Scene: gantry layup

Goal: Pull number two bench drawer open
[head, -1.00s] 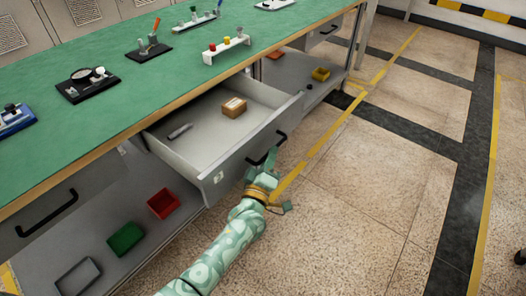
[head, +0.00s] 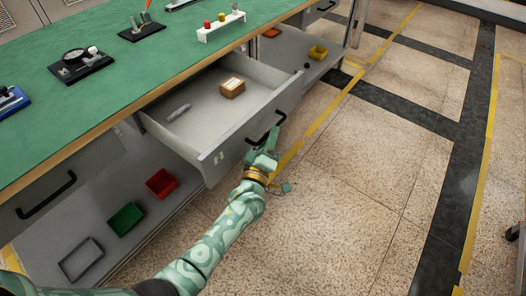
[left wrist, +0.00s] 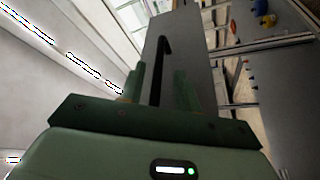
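The bench drawer (head: 237,143) with a small label "2" (head: 218,158) on its front stands well out from under the green worktop. Its black handle (head: 266,128) is on the front panel. My left gripper (head: 266,146) is at this handle. In the left wrist view, the dark handle bar (left wrist: 157,75) lies between the two fingers of my left gripper (left wrist: 160,88), which look apart with a gap beside the bar. A brown box (head: 232,88) and a small grey item (head: 179,112) lie inside the drawer. My right gripper is not in view.
Another closed drawer with a black handle (head: 46,196) is at the left. Below, red (head: 162,182), green (head: 125,219) and grey bins stand on the lower shelf (head: 150,215). The worktop (head: 130,75) carries several fixtures. Tiled floor (head: 370,160) to the right is free.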

